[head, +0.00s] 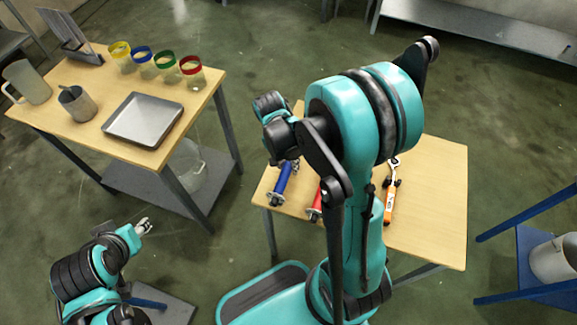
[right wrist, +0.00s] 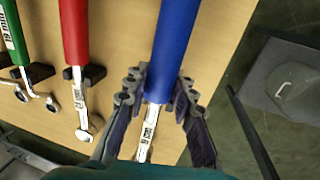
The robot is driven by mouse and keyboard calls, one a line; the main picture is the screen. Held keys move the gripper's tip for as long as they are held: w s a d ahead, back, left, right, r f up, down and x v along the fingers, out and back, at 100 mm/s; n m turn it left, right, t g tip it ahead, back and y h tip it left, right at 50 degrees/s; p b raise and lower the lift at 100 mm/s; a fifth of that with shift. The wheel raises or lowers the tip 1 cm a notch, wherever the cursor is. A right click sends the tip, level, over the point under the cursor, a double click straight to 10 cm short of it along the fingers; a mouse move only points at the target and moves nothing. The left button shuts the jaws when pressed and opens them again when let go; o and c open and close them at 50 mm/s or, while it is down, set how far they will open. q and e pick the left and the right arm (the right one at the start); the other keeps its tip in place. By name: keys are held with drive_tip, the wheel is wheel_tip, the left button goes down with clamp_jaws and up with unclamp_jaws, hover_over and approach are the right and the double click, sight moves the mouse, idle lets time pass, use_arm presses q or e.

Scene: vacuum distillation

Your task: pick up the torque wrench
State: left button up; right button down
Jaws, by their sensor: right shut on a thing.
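An orange-handled wrench with a ratchet-like head (head: 391,195), which looks like the torque wrench, lies on the right-hand wooden table, right of my arm in the head view. It is not in the right wrist view. My right gripper (right wrist: 160,100) is shut on a blue-handled wrench (right wrist: 168,45), its fingers on either side near where the handle meets the metal shank. This blue wrench also shows in the head view (head: 283,181), below my right gripper (head: 289,162). My left gripper (head: 143,227) is away from the table at lower left; its opening is too small to tell.
A red-handled wrench (right wrist: 75,35) and a green-handled wrench (right wrist: 14,30) lie beside the blue one on dark holders. The wooden table (head: 440,205) is bare at right. Another table holds a metal tray (head: 145,120), cups and colored-rim jars. A blue stand (head: 535,245) is at right.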

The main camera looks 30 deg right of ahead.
drive_tip(key=s+d+r+p, duration=0.3)
drive_tip(key=s+r+p, duration=0.2)
drive_tip(key=s+r, duration=0.3)
drive_tip(key=s, duration=0.3)
drive_tip(key=shift+r, duration=0.25)
drive_tip(key=shift+s, duration=0.1)
drive_tip(key=c, duration=2.1)
unclamp_jaws()
clamp_jaws()
